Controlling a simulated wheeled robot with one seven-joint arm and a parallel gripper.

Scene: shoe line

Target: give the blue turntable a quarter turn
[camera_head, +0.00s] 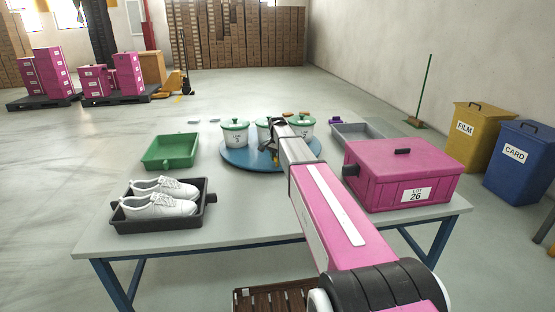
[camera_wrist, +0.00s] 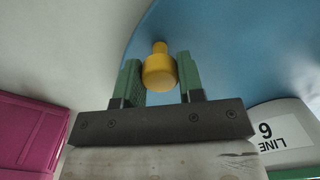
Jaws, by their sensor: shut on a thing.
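The blue turntable (camera_head: 238,157) lies on the grey table, bearing white pots with green lids (camera_head: 235,138). My arm reaches over the table to it, and my gripper (camera_head: 271,147) is at its near part. In the wrist view the turntable's blue surface (camera_wrist: 225,45) fills the upper right. A yellow knob (camera_wrist: 159,73) on the turntable stands between the green fingers of my gripper (camera_wrist: 160,80), which is shut on it. A pot marked LINE 6 (camera_wrist: 285,128) is close to the right of my gripper there. My arm hides part of the turntable in the head view.
A pink lidded box (camera_head: 385,185) stands right of my arm, close to it. A grey tray (camera_head: 357,134) is behind it. A green tray (camera_head: 170,152) and a dark tray (camera_head: 208,210) with white shoes (camera_head: 160,205) are left. The table's front middle is clear.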

